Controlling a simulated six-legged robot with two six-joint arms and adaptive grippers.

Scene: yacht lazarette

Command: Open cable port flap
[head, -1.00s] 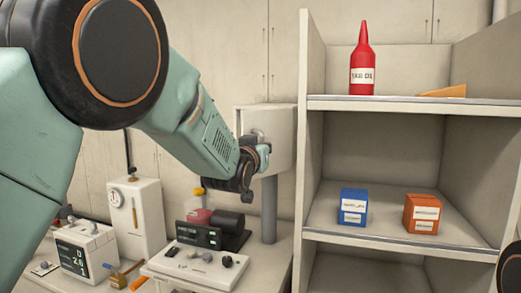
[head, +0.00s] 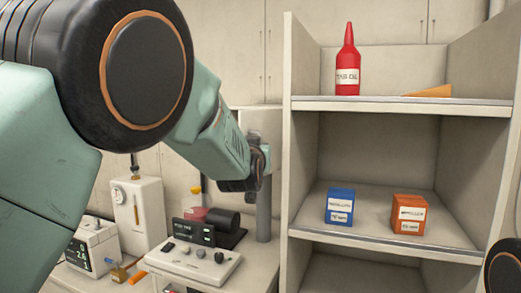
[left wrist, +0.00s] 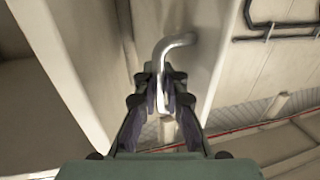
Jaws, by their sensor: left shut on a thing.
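A pale box or panel (head: 264,122) stands behind my left wrist, beside the shelf unit, above a grey post. My left gripper (left wrist: 162,92) is shut on a bent metal handle (left wrist: 172,44), which shows between its fingers in the left wrist view. The handle joins a pale surface there. In the head view the left arm reaches in from the left, and its wrist hides the handle and most of the fingers. I cannot tell how far the flap stands open. My right gripper is not in view.
A shelf unit (head: 291,150) stands close right of the left wrist, holding a red bottle (head: 347,65), a blue box (head: 340,206) and an orange box (head: 408,213). Below the arm, a bench carries a control console (head: 193,262) and a white gauge box (head: 138,215).

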